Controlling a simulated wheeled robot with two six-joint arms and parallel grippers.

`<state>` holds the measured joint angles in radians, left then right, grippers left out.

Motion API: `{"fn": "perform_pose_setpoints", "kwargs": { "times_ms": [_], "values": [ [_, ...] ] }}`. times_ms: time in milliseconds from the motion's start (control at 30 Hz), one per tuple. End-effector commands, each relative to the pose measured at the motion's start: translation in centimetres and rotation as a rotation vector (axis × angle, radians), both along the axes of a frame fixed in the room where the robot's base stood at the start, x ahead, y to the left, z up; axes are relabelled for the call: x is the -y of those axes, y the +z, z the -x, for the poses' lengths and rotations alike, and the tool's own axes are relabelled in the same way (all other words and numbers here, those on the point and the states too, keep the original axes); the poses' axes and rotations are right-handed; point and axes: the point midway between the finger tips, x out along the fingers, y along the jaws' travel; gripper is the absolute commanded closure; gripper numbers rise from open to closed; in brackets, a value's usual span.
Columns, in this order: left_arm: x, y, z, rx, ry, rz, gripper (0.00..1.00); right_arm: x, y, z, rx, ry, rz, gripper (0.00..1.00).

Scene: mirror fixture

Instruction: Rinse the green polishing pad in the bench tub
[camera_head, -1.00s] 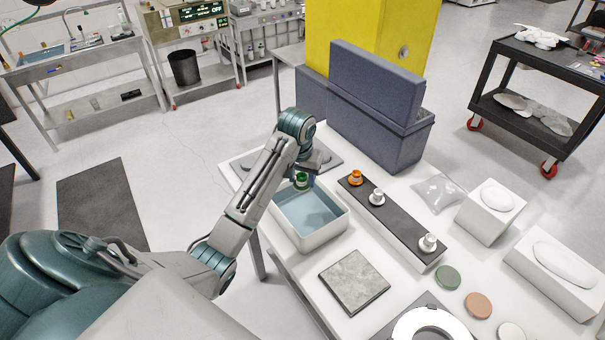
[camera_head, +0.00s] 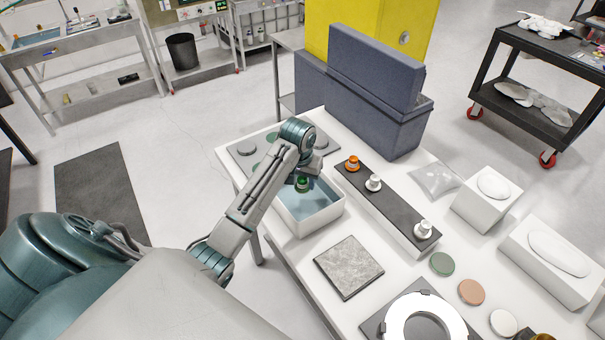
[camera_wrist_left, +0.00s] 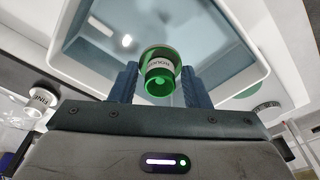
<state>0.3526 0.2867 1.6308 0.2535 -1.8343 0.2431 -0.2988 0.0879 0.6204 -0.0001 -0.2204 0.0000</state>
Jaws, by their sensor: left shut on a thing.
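My left gripper (camera_head: 303,180) is shut on the green polishing pad (camera_head: 302,185), a small piece with a green rim and a white, lettered middle. In the left wrist view the pad (camera_wrist_left: 158,75) sits between the two dark blue fingers of the gripper (camera_wrist_left: 158,88). The white bench tub (camera_head: 312,229) holds bluish water and lies under the gripper; its rim (camera_wrist_left: 262,62) also shows in the left wrist view. The pad is over the tub's interior; I cannot tell whether it touches the water. My right gripper is out of view.
A dark rack (camera_head: 391,208) beside the tub carries an orange-topped piece (camera_head: 352,163) and two white ones. A grey stone slab (camera_head: 349,266) lies in front. A blue-grey case (camera_head: 365,105) stands behind. Flat discs, one green (camera_head: 442,264), lie to the right.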

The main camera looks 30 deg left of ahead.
Motion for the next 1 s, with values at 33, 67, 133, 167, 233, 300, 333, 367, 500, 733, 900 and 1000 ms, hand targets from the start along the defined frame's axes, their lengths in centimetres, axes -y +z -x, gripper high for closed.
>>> {"fn": "perform_pose_setpoints", "kwargs": {
  "times_ms": [33, 67, 133, 167, 233, 300, 333, 367, 500, 733, 900, 1000],
  "values": [
    [0.0, -0.7, 0.0, -0.002, 0.000, 0.000, 0.81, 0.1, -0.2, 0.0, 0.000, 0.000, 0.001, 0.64],
    [0.0, -1.0, 0.1, -0.002, 0.000, 0.000, 0.81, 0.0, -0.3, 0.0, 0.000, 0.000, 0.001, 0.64],
    [0.0, -1.7, 0.0, -0.002, 0.000, 0.001, 0.81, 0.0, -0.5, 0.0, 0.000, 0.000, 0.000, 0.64],
    [0.0, -2.0, 0.0, -0.002, 0.000, 0.001, 0.81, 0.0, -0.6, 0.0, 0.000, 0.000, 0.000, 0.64],
    [0.1, -2.7, 0.1, -0.003, 0.000, 0.002, 0.81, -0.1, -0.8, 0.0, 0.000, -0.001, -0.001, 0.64],
    [0.1, -3.4, 0.0, -0.002, 0.000, 0.001, 0.81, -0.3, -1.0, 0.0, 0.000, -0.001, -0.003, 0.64],
    [0.1, -3.7, 0.0, -0.002, 0.000, 0.001, 0.81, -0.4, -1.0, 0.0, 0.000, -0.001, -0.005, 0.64],
    [0.1, -4.0, 0.0, -0.002, 0.000, 0.001, 0.81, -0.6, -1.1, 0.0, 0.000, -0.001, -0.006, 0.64],
    [0.1, -5.1, 0.0, -0.001, 0.000, 0.001, 0.81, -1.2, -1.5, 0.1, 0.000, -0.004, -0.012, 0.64],
    [0.0, -6.0, 0.0, -0.001, 0.000, 0.000, 0.81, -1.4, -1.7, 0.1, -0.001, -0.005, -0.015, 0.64],
    [0.0, -6.1, 0.0, 0.000, 0.000, 0.000, 0.81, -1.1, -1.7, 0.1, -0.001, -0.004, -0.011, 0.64],
    [0.0, -6.1, 0.0, 0.000, 0.000, 0.000, 0.81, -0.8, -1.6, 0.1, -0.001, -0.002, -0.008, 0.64]
  ]
}}
